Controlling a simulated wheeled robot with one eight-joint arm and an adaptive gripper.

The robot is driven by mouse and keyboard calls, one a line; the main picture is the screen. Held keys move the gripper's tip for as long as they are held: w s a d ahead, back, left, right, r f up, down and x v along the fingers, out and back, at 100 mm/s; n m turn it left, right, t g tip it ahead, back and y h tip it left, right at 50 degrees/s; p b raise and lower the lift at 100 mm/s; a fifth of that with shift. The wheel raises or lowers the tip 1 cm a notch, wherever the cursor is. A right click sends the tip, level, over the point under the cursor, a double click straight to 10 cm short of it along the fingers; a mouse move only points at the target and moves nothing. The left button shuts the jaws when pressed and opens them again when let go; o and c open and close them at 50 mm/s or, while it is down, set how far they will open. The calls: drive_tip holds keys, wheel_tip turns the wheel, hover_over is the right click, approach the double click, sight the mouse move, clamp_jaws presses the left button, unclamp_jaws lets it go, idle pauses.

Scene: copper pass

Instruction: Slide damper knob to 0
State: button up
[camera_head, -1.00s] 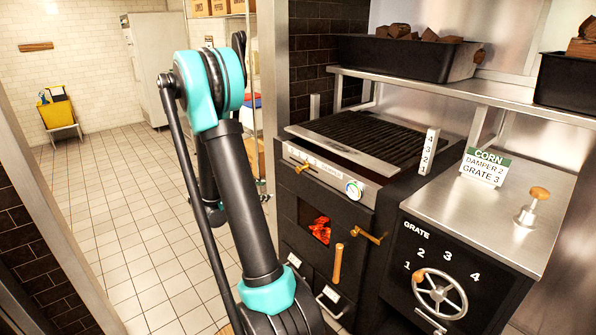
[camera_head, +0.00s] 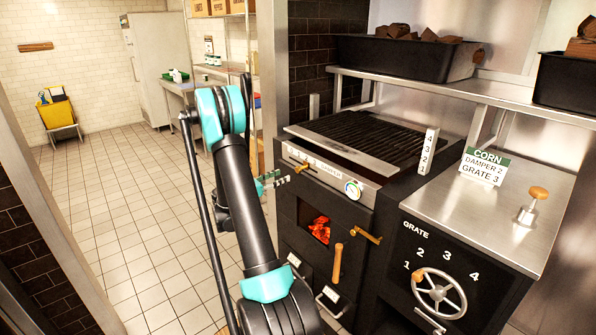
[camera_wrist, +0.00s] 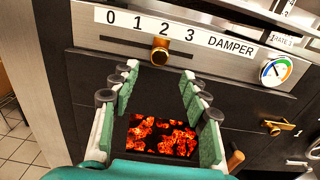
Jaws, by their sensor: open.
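The damper knob (camera_wrist: 160,50) is a small brass knob in a horizontal slot, below the 2 on the white DAMPER scale (camera_wrist: 180,32), which reads 0 1 2 3 from left to right. In the head view the damper knob (camera_head: 301,168) shows small on the grill front. My gripper (camera_wrist: 160,72) is open and empty, its two green-padded fingers spread on either side of the knob's line in the wrist view. The knob appears just beyond the fingertips, not touched. In the head view my gripper (camera_head: 276,182) is left of the grill front.
Glowing coals (camera_wrist: 160,137) show in the firebox window below the slot. A round gauge (camera_wrist: 275,70) and a brass latch (camera_wrist: 277,127) are to the right. The grate wheel (camera_head: 439,293) and a CORN sign reading DAMPER 2, GRATE 3 (camera_head: 482,165) are further right. Open tiled floor lies left.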

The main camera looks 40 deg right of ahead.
sight(297, 170)
drive_tip(key=d, duration=1)
drive_tip(key=shift+w, duration=0.4)
drive_tip(key=shift+c, duration=0.5)
clamp_jaws()
